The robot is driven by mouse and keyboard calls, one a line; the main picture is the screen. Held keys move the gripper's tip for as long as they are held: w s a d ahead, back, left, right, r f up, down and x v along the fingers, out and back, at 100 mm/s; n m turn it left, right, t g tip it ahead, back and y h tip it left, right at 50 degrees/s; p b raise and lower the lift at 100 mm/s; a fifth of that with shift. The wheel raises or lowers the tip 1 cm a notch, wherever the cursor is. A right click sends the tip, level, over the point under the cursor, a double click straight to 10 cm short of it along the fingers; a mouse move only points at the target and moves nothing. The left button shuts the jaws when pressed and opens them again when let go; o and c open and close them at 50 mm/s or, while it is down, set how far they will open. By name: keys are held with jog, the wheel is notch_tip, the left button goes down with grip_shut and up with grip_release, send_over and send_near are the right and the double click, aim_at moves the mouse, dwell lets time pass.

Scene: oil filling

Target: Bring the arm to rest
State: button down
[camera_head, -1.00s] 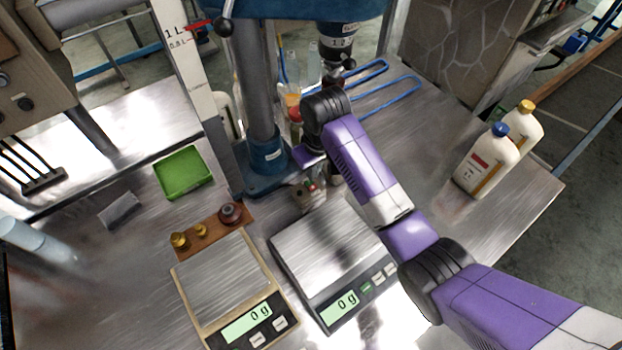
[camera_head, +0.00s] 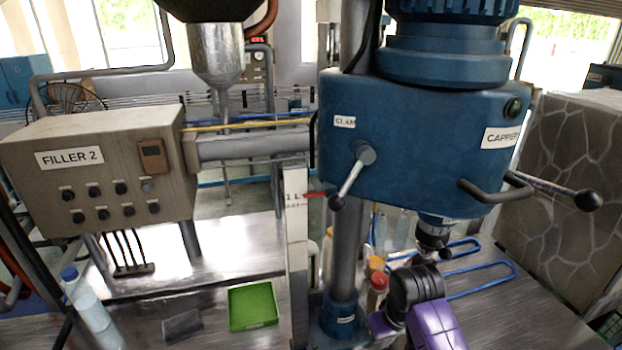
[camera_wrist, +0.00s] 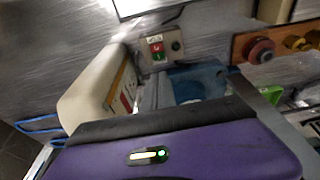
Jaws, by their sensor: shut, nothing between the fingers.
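My arm shows purple and black at the lower right of the head view, bent beneath the blue capper head (camera_head: 420,120). The purple end of my arm reaches down beside the capper's post (camera_head: 343,255), and the head view cuts it off at the bottom. In the wrist view, the purple housing of my gripper (camera_wrist: 153,90) fills the lower part. My gripper is shut and empty; its fingers are hard to make out. A cream bottle (camera_wrist: 92,100) with an orange-edged label lies beyond the housing. I cannot tell whether they touch.
A small box with red and green buttons (camera_wrist: 158,47) and a wooden strip with caps (camera_wrist: 240,48) are near my gripper. A green tray (camera_head: 252,306) lies on the metal table left of the post. The Filler 2 box (camera_head: 100,165) stands farther left.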

jog(key=w+a+r+t+y, duration=0.1)
jog(key=w+a+r+t, duration=0.2)
jog(key=w+r+t, duration=0.4)
jog(key=s+d+m+t+h+b, duration=0.1)
jog(key=s+t+b, duration=0.4)
jog(key=s, duration=4.3)
jog(key=shift+s+d+f+m+b, duration=0.25)
jog(key=shift+d+m+b, duration=0.35)
jog(key=shift+d+b, duration=0.55)
